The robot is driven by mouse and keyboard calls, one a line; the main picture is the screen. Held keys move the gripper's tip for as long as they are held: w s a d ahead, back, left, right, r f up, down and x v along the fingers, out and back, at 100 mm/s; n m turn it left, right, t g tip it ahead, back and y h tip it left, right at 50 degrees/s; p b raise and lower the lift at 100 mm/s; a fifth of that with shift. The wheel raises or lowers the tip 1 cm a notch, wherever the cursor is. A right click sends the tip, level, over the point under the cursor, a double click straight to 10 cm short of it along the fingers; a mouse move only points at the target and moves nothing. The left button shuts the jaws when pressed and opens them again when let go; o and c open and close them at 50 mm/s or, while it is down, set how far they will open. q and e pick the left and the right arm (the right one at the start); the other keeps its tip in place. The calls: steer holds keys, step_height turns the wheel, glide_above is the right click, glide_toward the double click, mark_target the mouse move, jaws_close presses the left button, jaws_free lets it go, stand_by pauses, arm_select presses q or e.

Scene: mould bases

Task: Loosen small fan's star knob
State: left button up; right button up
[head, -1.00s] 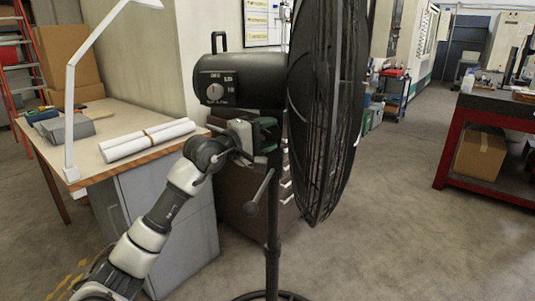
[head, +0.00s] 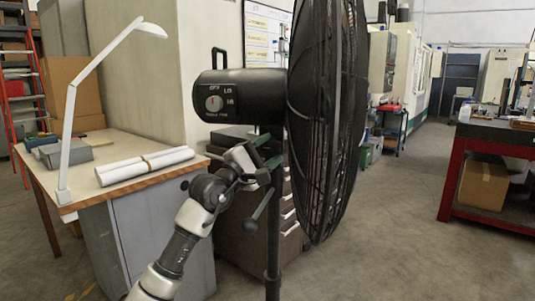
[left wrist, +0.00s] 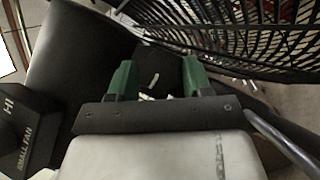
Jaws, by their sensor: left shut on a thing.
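The small fan stands upright in the head view, with a black motor housing (head: 245,95), a round black cage (head: 325,120) and a dark pole (head: 273,245). My left gripper (head: 268,152) is at the top of the pole, just under the housing. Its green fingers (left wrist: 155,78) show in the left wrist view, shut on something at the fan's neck. This fits the star knob, but its shape is hidden between the fingers. The fan's housing (left wrist: 85,65) and cage (left wrist: 225,35) also show there. My right gripper is not in view.
A lever with a dark ball end (head: 250,225) sticks out from the pole below my gripper. A table (head: 130,185) with paper rolls (head: 145,165) and a white lamp (head: 70,130) is at left. A brown drawer cabinet (head: 235,225) stands behind the pole.

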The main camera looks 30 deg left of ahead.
arm_select(q)
steer(key=shift+f, duration=0.1)
steer(key=o, duration=0.9)
steer(key=shift+o, duration=0.2)
steer(key=shift+s+a+f, duration=0.1)
steer(key=shift+s, duration=0.15)
steer(key=b+v, duration=0.2)
steer(key=v, duration=0.8)
steer(key=shift+s+b, duration=0.15)
steer(key=shift+b, duration=0.25)
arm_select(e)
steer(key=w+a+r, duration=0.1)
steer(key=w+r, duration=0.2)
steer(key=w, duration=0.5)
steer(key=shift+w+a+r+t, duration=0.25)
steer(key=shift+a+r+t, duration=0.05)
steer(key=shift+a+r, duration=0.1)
